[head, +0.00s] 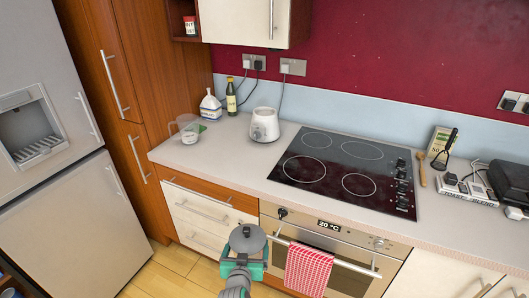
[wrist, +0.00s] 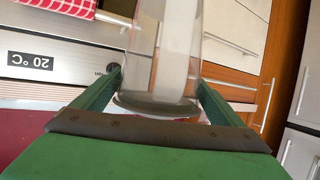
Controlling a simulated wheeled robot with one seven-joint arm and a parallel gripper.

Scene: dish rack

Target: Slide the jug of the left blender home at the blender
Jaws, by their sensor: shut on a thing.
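My gripper (head: 243,268) is low at the front, before the oven and drawers and below the counter top. It is shut on the blender jug, whose dark grey round lid (head: 248,238) shows above the jaws in the head view. In the wrist view the clear jug (wrist: 172,50) extends away between the two green fingers, with its dark lidded end close to the palm. The white blender base (head: 264,127) stands on the counter, left of the hob, with no jug on it. Much of the jug is hidden in the head view.
A clear measuring jug (head: 188,130), a white bottle (head: 210,106) and a dark bottle (head: 231,98) stand left of the base. The black hob (head: 345,168) is to its right. A red checked towel (head: 305,269) hangs on the oven near my gripper. Counter in front of the base is clear.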

